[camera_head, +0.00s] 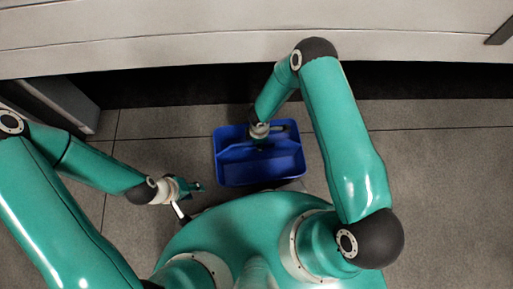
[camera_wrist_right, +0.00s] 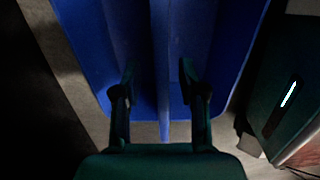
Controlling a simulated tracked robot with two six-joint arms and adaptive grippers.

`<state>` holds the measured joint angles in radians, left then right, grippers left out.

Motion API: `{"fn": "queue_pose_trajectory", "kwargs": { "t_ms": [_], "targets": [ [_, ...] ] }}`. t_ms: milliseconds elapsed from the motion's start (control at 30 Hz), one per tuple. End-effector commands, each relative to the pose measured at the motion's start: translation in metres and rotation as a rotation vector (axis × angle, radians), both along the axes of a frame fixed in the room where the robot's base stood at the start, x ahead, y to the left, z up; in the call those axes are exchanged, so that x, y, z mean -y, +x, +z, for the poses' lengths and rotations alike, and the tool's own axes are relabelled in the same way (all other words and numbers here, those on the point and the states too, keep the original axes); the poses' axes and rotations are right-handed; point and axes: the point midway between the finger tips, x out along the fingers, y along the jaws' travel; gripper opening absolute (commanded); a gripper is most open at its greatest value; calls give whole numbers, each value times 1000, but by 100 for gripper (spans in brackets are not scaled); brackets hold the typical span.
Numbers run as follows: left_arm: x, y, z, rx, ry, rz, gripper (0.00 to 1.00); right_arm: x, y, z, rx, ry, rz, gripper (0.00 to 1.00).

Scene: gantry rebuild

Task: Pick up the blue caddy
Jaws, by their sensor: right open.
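The blue caddy (camera_head: 232,173) sits on the grey floor in front of my base, a box with a raised divider across its middle. My right gripper (camera_head: 261,143) points down over the caddy, near its far edge; its fingers are mostly hidden by the wrist. In the right wrist view the gripper (camera_wrist_right: 157,78) is open, with one finger on each side of the caddy's central divider (camera_wrist_right: 163,55). I cannot tell whether the fingers touch it. My left gripper (camera_head: 194,187) is left of the caddy, apart from it; its finger opening is unclear.
A long pale beam or ledge (camera_head: 150,50) runs across the far side, with a dark gap below it. A grey block (camera_head: 62,105) stands at the far left. Tiled floor (camera_head: 440,160) is clear on the right.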

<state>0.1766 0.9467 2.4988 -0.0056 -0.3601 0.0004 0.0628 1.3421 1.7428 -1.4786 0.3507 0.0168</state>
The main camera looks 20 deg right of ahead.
Motion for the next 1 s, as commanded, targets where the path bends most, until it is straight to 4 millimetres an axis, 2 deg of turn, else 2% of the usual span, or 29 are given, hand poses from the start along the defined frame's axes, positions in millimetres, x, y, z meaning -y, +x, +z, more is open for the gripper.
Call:
{"fn": "queue_pose_trajectory", "kwargs": {
  "t_ms": [67, 300, 1000],
  "targets": [
    [0, 0, 0, 0, 0, 0, 40, 0, 0, 0, 0, 0, 0, 40],
    [0, 0, 0, 0, 0, 0, 40, 0, 0, 1, 0, 0, 0, 0],
    [0, 0, 2, 0, 0, 0, 40, 0, 1, 4, 3, -1, 0, 0]
  ]
}}
